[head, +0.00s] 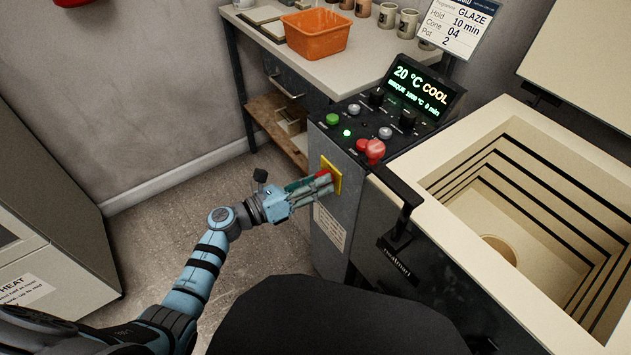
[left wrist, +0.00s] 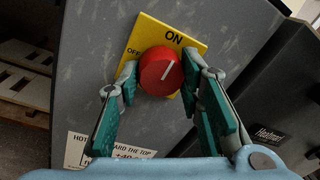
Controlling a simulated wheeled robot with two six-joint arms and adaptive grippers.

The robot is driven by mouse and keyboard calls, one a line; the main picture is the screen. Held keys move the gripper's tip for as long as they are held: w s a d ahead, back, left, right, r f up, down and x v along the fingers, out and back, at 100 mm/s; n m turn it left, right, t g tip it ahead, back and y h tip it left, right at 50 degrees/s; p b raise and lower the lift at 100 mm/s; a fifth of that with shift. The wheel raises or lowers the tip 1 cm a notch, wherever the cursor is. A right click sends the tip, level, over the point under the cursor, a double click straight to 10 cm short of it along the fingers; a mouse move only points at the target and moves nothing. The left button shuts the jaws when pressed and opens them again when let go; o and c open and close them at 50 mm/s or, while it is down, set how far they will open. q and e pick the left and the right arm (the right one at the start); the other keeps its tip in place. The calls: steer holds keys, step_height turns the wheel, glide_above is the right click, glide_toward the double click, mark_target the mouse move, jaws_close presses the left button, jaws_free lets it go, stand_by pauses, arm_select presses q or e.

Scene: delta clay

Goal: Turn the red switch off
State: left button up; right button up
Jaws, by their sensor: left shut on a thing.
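The red switch (left wrist: 161,71) is a round knob on a yellow plate (left wrist: 146,32) marked ON and OFF, on the grey side of the control cabinet. Its white line points up and right, towards ON; OFF is to the left. In the left wrist view my left gripper (left wrist: 158,76) has one finger on each side of the knob and is shut on it. In the head view the left gripper (head: 322,183) reaches the yellow plate (head: 337,178) from the left and mostly hides the knob. My right gripper is not in view.
Above is a control panel with buttons, a red mushroom button (head: 375,150) and a lit display (head: 418,90) reading COOL. An open kiln (head: 445,215) stands right. A table (head: 350,75) with an orange basket (head: 316,36) stands behind. Floor left of the cabinet is clear.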

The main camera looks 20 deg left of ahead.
arm_select(q)
steer(key=shift+n, duration=0.5)
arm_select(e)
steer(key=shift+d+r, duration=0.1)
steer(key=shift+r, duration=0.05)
arm_select(q)
steer(key=n+t+p, duration=0.1)
steer(key=n+p, duration=0.1)
steer(key=n, duration=0.7)
steer(key=n+p, duration=0.3)
steer(key=n, duration=0.5)
steer(key=shift+n+t+y+p, duration=0.3)
steer(key=shift+n+t, duration=0.1)
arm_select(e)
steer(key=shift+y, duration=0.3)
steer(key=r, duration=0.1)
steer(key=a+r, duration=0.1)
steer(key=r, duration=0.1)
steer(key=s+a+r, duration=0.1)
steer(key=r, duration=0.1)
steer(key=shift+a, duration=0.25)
arm_select(q)
steer(key=shift+d, duration=0.1)
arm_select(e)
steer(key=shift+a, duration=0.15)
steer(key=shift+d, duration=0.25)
